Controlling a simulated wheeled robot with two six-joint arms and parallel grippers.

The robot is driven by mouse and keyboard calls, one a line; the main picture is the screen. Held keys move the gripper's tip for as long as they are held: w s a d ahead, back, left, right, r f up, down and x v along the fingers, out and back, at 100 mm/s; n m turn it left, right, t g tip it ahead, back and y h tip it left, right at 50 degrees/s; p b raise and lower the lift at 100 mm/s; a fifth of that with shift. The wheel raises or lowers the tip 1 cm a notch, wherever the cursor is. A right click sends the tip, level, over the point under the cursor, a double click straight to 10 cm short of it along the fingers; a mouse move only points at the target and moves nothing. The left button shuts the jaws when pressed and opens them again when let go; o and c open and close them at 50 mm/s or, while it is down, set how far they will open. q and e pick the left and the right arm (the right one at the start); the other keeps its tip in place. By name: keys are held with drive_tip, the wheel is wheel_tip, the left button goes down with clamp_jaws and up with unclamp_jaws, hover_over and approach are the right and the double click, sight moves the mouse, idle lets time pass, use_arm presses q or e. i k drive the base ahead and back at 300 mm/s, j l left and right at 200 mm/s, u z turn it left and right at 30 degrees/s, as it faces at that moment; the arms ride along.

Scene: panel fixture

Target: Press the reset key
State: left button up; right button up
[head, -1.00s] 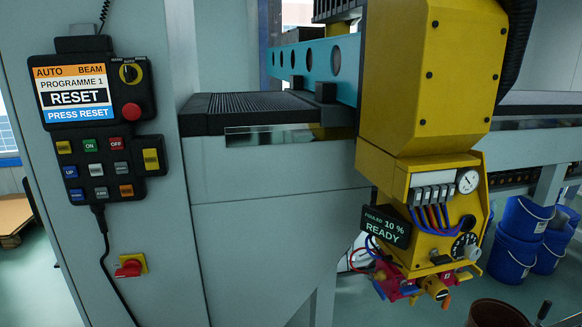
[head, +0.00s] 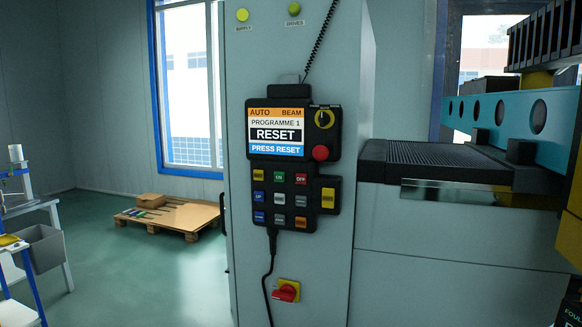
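A black control pendant (head: 293,165) hangs on the grey cabinet front in the middle of the head view. Its screen (head: 277,133) reads AUTO, BEAM, PROGRAMME 1, RESET and PRESS RESET. Below is a keypad with a green ON key (head: 279,176), a red OFF key (head: 301,178), a blue UP key (head: 259,197), and grey, blue and yellow keys. An orange key (head: 301,222) sits at the lower right. Most small key labels are too small to read, so I cannot tell which key is reset. Neither of my grippers is in view.
A red rotary switch (head: 286,291) is below. The machine bed (head: 440,160) and turquoise beam (head: 515,115) are at right. A pallet (head: 170,216) lies on the floor at left.

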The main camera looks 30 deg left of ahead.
sight(258, 176)
drive_tip(key=j+z, duration=0.2)
drive_tip(key=j, duration=2.6)
drive_tip(key=i, duration=0.1)
